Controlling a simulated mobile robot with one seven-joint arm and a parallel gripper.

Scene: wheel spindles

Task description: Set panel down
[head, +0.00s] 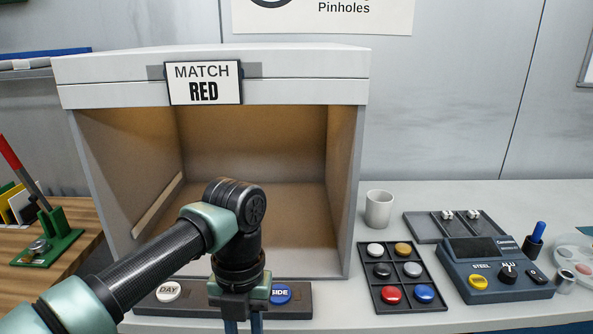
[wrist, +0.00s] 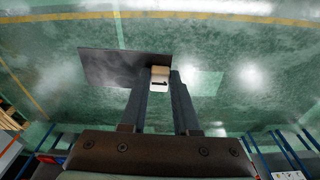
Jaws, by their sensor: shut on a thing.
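My gripper (wrist: 161,84) is shut on a small tan and white block, which looks like the handle of a dark flat panel (wrist: 108,66). The panel reaches out to the left beyond the fingertips in the wrist view, above a green floor, and touches nothing else that I can see there. In the head view my gripper (head: 244,326) hangs at the bottom edge, in front of the light booth (head: 345,190); its fingertips and the panel are out of that picture. The booth is open and empty, with a sign reading MATCH RED (head: 205,83).
A button bar (head: 220,310) with DAY and SIDE buttons lies before the booth. To the right stand a white cup (head: 379,208), a black tray (head: 381,252) of coloured discs and a blue meter (head: 500,290). A green tool (head: 50,240) sits left. Bare counter shows behind the cup.

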